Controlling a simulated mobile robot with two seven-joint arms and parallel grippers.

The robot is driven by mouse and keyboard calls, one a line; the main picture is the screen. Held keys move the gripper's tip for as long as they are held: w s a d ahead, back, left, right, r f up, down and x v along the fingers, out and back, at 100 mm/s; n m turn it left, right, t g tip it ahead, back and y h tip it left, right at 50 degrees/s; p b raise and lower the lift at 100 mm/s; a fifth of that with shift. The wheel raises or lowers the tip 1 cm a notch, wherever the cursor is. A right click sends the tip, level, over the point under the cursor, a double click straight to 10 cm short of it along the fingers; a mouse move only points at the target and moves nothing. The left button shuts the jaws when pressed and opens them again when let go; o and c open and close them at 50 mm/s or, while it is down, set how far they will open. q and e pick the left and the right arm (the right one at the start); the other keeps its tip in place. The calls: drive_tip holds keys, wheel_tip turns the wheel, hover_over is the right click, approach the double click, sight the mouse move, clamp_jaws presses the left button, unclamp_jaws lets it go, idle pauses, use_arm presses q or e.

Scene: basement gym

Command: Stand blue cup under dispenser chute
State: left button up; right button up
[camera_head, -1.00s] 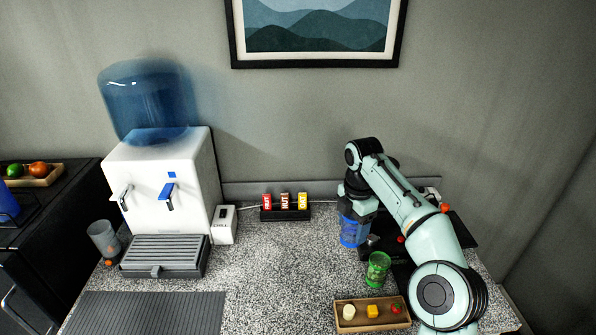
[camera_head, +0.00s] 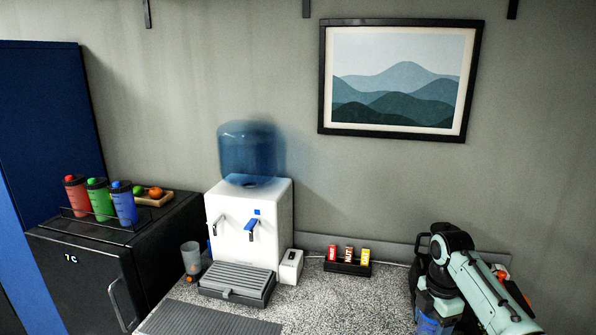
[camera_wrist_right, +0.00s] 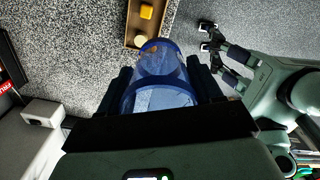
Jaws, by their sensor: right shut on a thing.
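The translucent blue cup (camera_wrist_right: 160,75) is between the jaws of my right gripper (camera_wrist_right: 160,92), which is shut on it. In the head view the blue cup (camera_head: 433,324) is partly cut off at the bottom edge. The white water dispenser (camera_head: 240,215) stands on the counter, left of the cup, with a grey lever (camera_head: 216,226) and a blue lever (camera_head: 252,229) above a grey drip tray (camera_head: 237,283). The outlets behind the levers are hard to make out. My left gripper (camera_wrist_right: 208,37) shows in the right wrist view, apparently open and empty, away from the cup.
A grey cup (camera_head: 191,258) stands left of the drip tray. A small white box (camera_head: 290,267) and a snack rack (camera_head: 347,266) are to its right. A ribbed grey mat (camera_head: 210,319) lies in front. A wooden tray (camera_wrist_right: 130,30) with small blocks shows in the wrist view.

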drive_tip(key=s+a+f+m, duration=0.4)
drive_tip(key=a+f+m, duration=0.2)
drive_tip(key=f+m, duration=0.4)
drive_tip(key=s+a+f+m, duration=0.4)
drive_tip(key=a+f+m, duration=0.2)
drive_tip(key=f+m, duration=0.4)
wheel_tip(320, 180, down, 4)
drive_tip(key=shift+s+r, duration=0.1)
drive_tip(key=shift+s, duration=0.1)
drive_tip(key=shift+a, duration=0.2)
